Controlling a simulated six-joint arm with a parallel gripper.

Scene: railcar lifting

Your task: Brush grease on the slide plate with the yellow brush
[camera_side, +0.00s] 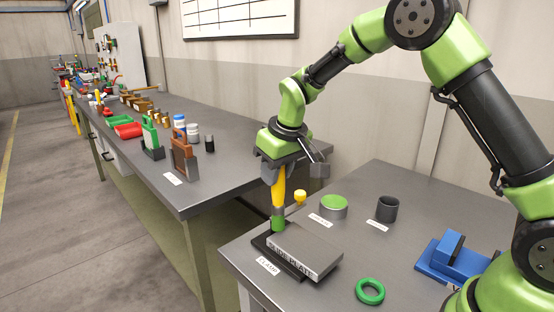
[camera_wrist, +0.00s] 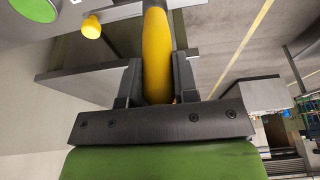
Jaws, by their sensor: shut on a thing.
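My gripper (camera_side: 275,172) is shut on the yellow handle of the brush (camera_side: 278,190). The brush hangs about upright, with its green lower end (camera_side: 277,223) at the far left corner of the slide plate (camera_side: 297,257). I cannot tell whether the tip touches the plate. The grey, labelled slide plate lies on a dark base with a "CLAMP" label in front. A tin with a green top (camera_side: 333,203) stands behind the plate.
A small yellow knob (camera_side: 300,196) shows right of the brush. A dark cup (camera_side: 387,208), a green ring (camera_side: 370,291) and a blue block-shaped fixture (camera_side: 450,258) are on the same table. A long bench (camera_side: 215,180) with several tools and bins stands at left.

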